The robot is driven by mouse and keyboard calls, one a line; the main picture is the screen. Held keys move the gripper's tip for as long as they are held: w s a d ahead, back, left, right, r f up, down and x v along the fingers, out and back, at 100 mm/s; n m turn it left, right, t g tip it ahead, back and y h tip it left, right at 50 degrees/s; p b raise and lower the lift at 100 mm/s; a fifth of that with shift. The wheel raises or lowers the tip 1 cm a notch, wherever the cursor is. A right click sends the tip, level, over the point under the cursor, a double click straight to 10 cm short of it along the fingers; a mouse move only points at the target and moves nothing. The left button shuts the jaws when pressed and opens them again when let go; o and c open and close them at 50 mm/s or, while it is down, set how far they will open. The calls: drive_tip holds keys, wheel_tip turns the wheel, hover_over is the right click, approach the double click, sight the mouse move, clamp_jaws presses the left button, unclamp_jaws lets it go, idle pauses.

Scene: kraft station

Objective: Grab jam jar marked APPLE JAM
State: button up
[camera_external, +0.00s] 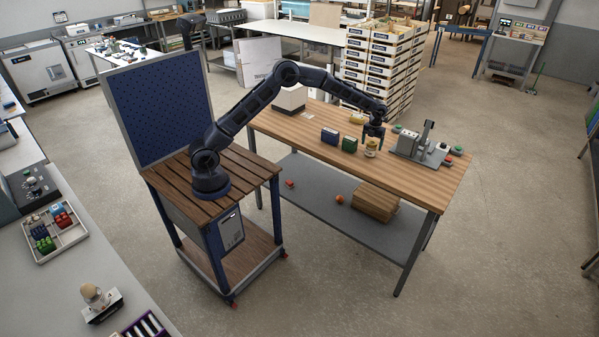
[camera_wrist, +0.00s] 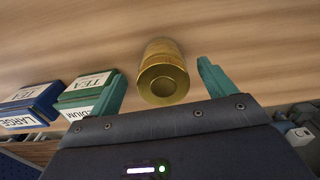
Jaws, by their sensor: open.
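My gripper (camera_wrist: 162,75) is open, with teal fingers to the left and right of the jar and gaps between. The left finger is hard to tell from the green box behind it. The jar is not held.
A grey device (camera_external: 418,150) with a post stands close on the right. The table (camera_external: 405,180) is clear in front of the jar.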

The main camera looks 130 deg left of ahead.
sight(371, 150)
wheel_tip(371, 150, down, 5)
drive_tip(key=shift+w+r, duration=0.1)
drive_tip(key=shift+w, duration=0.05)
drive_tip(key=c, duration=1.3)
drive_tip(key=shift+r, duration=0.1)
